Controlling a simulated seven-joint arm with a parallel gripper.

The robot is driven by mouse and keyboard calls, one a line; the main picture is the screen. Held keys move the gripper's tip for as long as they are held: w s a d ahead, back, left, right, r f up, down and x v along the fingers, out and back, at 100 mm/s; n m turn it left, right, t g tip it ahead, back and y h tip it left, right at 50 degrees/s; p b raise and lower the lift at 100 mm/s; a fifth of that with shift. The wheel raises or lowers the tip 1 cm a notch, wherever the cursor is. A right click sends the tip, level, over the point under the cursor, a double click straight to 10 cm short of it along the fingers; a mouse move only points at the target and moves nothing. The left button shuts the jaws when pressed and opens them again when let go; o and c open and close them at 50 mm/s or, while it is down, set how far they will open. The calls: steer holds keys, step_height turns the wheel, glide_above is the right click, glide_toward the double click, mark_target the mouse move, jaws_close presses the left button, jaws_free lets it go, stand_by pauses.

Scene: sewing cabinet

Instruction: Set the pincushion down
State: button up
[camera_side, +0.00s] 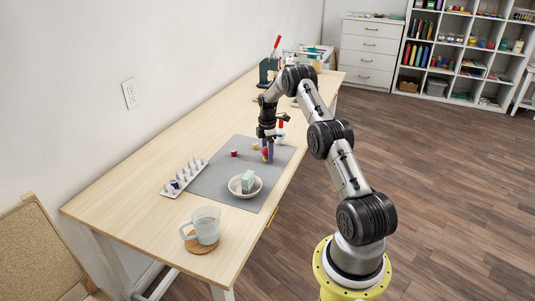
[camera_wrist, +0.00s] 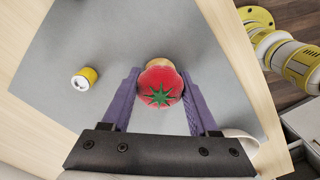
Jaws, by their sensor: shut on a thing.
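The pincushion (camera_wrist: 161,86) is red with a green star on top. In the wrist view it sits between the two purple fingers of my gripper (camera_wrist: 160,76), which is shut on it. A tan patch shows at its far edge; I cannot tell what it belongs to. In the side view my gripper (camera_side: 267,151) points down over the far right part of the grey mat (camera_side: 214,178), and the pincushion shows as a small red patch, mostly hidden by the fingers. I cannot tell whether its underside touches the mat.
A yellow spool (camera_wrist: 85,78) stands left of my gripper on the mat. A red spool (camera_side: 234,153) stands left too. Nearer are a bowl (camera_side: 236,189) holding a pale green block, a spool rack (camera_side: 170,190) and a mug (camera_side: 206,226) on a coaster. The mat's middle is clear.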

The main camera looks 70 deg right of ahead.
steer(key=shift+f, duration=0.1)
steer(key=o, duration=1.4)
steer(key=shift+c, duration=0.2)
